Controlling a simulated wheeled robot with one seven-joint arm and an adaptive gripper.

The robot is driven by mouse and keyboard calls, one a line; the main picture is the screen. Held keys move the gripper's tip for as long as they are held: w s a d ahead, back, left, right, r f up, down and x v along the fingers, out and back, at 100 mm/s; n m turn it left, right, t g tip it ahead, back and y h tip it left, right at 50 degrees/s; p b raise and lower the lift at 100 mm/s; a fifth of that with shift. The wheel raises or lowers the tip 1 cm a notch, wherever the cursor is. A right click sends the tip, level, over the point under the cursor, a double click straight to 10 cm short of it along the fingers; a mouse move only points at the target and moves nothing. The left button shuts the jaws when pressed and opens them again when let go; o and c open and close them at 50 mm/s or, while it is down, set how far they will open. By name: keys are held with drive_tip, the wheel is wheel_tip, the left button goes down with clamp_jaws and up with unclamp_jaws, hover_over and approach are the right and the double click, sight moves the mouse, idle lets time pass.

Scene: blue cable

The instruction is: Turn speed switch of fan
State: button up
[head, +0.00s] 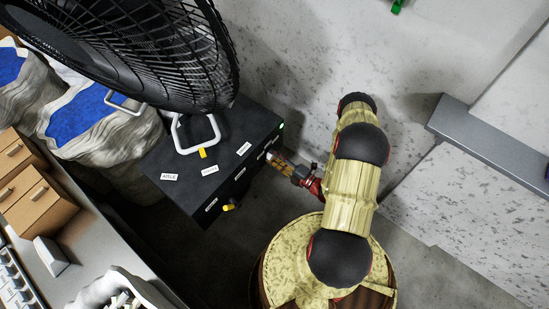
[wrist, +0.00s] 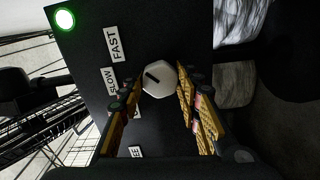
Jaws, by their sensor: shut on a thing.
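The black fan (head: 135,50) stands on a black box (head: 165,150) in the head view. The speed switch is a white many-sided knob (wrist: 157,83) with a short dark slanting mark, on the box's side face. FAST (wrist: 115,42) and SLOW (wrist: 111,80) labels lie to its left in the wrist view. My gripper (head: 277,160) reaches the box's right side in the head view. In the wrist view its yellow-padded fingers (wrist: 160,92) are shut on the knob, one at each side. Another label below is partly hidden by a finger.
A round green light (wrist: 64,19) glows at the panel's corner. A yellow knob (head: 229,206) sticks out from the box's front face. Sacks with blue contents (head: 80,112) and cardboard boxes (head: 38,207) stand to the left. The floor right of my arm is open.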

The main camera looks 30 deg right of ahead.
drive_tip(key=shift+m, duration=0.5)
drive_tip(key=o, duration=1.2)
drive_tip(key=v, duration=1.2)
